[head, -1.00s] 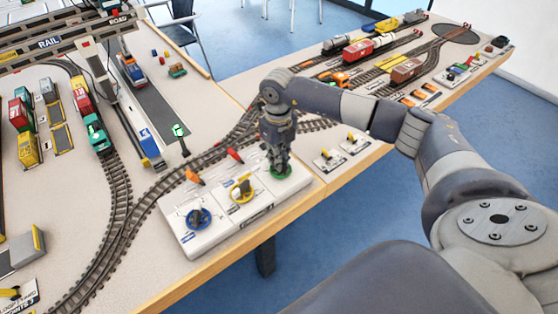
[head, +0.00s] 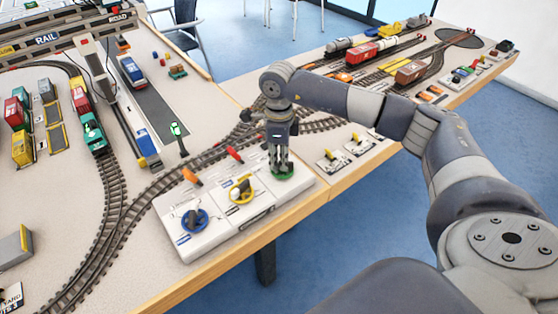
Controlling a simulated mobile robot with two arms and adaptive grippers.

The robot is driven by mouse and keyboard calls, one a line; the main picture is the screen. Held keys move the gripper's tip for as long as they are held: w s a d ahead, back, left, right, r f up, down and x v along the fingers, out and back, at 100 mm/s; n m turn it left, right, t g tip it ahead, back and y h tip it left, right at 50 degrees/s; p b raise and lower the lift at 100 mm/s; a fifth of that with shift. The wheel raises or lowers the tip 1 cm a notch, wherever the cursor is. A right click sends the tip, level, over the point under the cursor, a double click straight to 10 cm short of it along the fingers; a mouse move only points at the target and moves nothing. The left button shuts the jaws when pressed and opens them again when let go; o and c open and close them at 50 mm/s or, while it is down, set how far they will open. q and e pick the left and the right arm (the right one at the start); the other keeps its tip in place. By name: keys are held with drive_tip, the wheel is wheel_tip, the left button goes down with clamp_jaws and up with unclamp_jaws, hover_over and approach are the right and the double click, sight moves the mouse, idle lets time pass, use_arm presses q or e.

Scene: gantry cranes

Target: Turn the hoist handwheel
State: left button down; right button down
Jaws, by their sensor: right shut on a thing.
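A white control box (head: 222,226) stands at the table's front edge, with a blue handwheel (head: 194,220), a yellow handwheel (head: 241,191) and a green handwheel (head: 283,174) in a row. My right gripper (head: 280,167) points down at the green handwheel at the box's right end and is shut on it. The fingers hide the middle of this wheel; its green rim shows around them. I cannot read the labels, so I cannot tell from them which wheel is the hoist one. My left gripper is not in view.
A gantry crane (head: 50,40) marked RAIL and ROAD spans the far left. Small switch panels (head: 333,160) lie right of the box.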

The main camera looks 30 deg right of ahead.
sight(279, 162)
drive_tip(key=shift+r+n, duration=0.1)
drive_tip(key=shift+n, duration=0.3)
drive_tip(key=c, duration=1.7)
unclamp_jaws()
wheel_tip(279, 162, up, 12)
drive_tip(key=shift+f, duration=0.1)
